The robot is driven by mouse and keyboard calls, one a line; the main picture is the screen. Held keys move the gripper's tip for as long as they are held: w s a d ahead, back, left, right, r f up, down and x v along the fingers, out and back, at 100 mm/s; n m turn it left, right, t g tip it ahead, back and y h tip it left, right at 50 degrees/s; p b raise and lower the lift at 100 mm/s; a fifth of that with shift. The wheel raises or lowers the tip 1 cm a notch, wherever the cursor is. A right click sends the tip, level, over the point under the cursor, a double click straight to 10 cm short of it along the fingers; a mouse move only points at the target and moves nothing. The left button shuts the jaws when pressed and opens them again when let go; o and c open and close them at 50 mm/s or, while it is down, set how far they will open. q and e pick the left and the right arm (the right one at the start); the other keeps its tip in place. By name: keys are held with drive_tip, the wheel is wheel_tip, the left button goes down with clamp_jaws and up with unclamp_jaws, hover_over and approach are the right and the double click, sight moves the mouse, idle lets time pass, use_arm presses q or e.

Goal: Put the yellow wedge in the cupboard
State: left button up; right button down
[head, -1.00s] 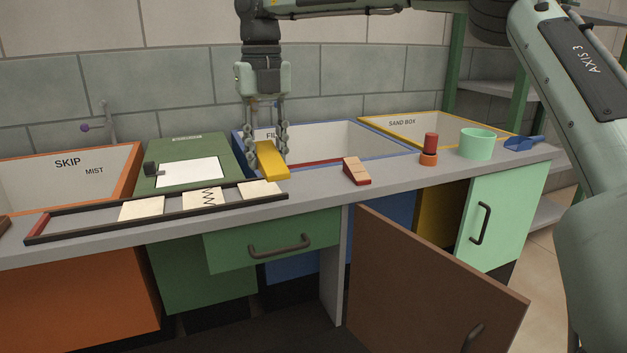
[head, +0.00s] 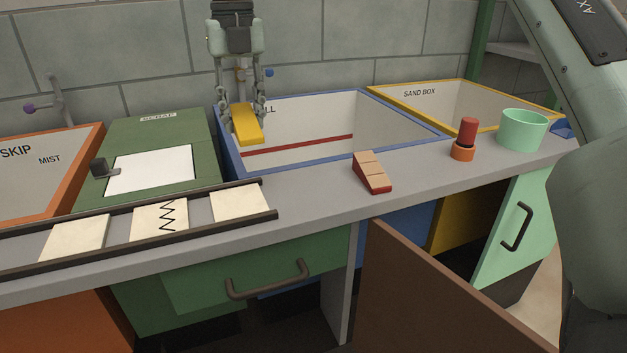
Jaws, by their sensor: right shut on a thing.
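My right gripper (head: 245,128) hangs at the back left of the counter and is shut on the yellow wedge (head: 247,126). The wedge is held in the air and shows in front of the left part of the blue-rimmed bin. The brown cupboard door (head: 445,300) stands swung open below the counter; its lower part is cut off by the frame. A pale green door (head: 515,228) with a dark handle is farther right. The cupboard's inside is largely hidden. My left gripper is not in view.
On the counter (head: 318,204) are a red and tan wedge (head: 371,172), a red cylinder on an orange ring (head: 467,138) and a mint cup (head: 522,130). Cards lie between dark rails (head: 262,215) at left. A green drawer (head: 255,275) sits below. A yellow-rimmed sand box (head: 460,92) is behind.

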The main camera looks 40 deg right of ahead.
drive_tip(key=shift+d+f, duration=0.1)
drive_tip(key=shift+d, duration=0.05)
drive_tip(key=s+d+f+b, duration=0.1)
drive_tip(key=s+d+f, duration=0.1)
drive_tip(key=s+d, duration=0.1)
hover_over(309, 189)
wheel_tip(309, 189, down, 4)
drive_tip(key=shift+a+f, duration=0.1)
drive_tip(key=shift+f, duration=0.1)
drive_tip(key=shift+s+f, duration=0.15)
drive_tip(key=shift+f, duration=0.3)
wheel_tip(309, 189, down, 3)
drive_tip(key=shift+r, duration=0.2)
drive_tip(key=shift+f, duration=0.35)
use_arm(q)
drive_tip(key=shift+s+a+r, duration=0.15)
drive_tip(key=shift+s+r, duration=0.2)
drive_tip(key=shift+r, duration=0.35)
use_arm(e)
drive_tip(key=shift+f, duration=0.1)
